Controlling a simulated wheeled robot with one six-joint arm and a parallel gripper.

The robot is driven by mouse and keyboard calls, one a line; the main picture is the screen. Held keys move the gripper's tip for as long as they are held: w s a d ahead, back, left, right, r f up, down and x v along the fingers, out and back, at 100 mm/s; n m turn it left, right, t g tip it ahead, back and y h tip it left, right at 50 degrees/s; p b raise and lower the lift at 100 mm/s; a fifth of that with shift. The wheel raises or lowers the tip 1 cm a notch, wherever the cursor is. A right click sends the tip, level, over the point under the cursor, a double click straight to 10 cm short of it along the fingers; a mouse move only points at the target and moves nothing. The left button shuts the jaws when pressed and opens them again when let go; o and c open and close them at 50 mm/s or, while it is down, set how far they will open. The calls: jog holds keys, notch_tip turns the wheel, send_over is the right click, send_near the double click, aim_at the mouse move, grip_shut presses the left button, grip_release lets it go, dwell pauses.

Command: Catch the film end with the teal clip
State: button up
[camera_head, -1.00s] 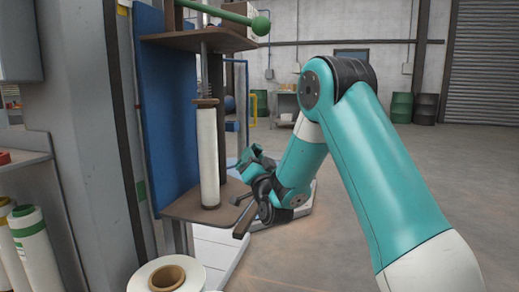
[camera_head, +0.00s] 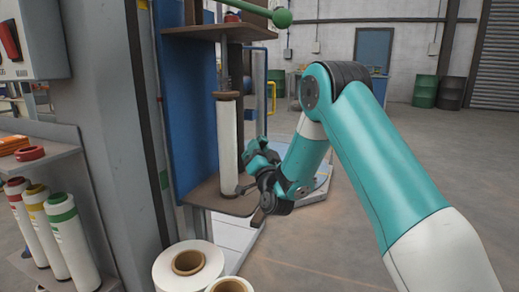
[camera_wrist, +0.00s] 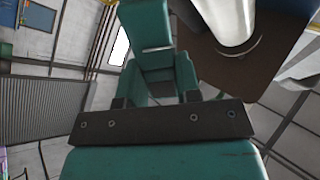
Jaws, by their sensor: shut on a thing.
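A tall white film roll (camera_head: 229,145) stands upright on a spindle between two brown shelves. It also shows at the top of the wrist view (camera_wrist: 232,20). I cannot make out a loose film end. My gripper (camera_head: 268,172) is just right of the roll's lower part. In the wrist view, my gripper (camera_wrist: 156,100) has dark fingers on either side of a teal piece, which looks like the teal clip (camera_wrist: 155,75). The clip (camera_head: 262,155) points up in the head view and overlaps little with the roll. I cannot tell whether it touches the film.
The lower brown shelf (camera_head: 205,198) lies beneath the roll, with a blue panel (camera_head: 193,120) behind. A green ball-ended lever (camera_head: 282,18) sticks out above. White rolls (camera_head: 187,268) stand in front. Capped white tubes (camera_head: 68,235) fill the left rack. Open floor lies to the right.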

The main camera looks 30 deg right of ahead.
jog(key=shift+w+a+p, duration=0.65)
jog(key=shift+w+p, duration=0.1)
jog(key=shift+p, duration=0.35)
dwell(0.9)
jog(key=shift+b, duration=0.3)
jog(key=shift+s+d+f+b, duration=0.1)
jog(key=shift+s+d+b, duration=0.1)
jog(key=shift+b, duration=0.15)
jog(key=s+d+b, duration=0.2)
jog(key=b, duration=0.2)
jog(key=s+d+b, duration=0.1)
jog(key=s+b, duration=0.1)
jog(key=b, duration=0.3)
jog(key=shift+s+d, duration=0.25)
jog(key=shift+d, duration=0.1)
jog(key=b, duration=0.3)
jog(key=shift+s+d+b, duration=0.3)
jog(key=shift+s, duration=0.1)
jog(key=b, duration=0.2)
jog(key=shift+s+d+b, duration=0.3)
jog(key=shift+s, duration=0.1)
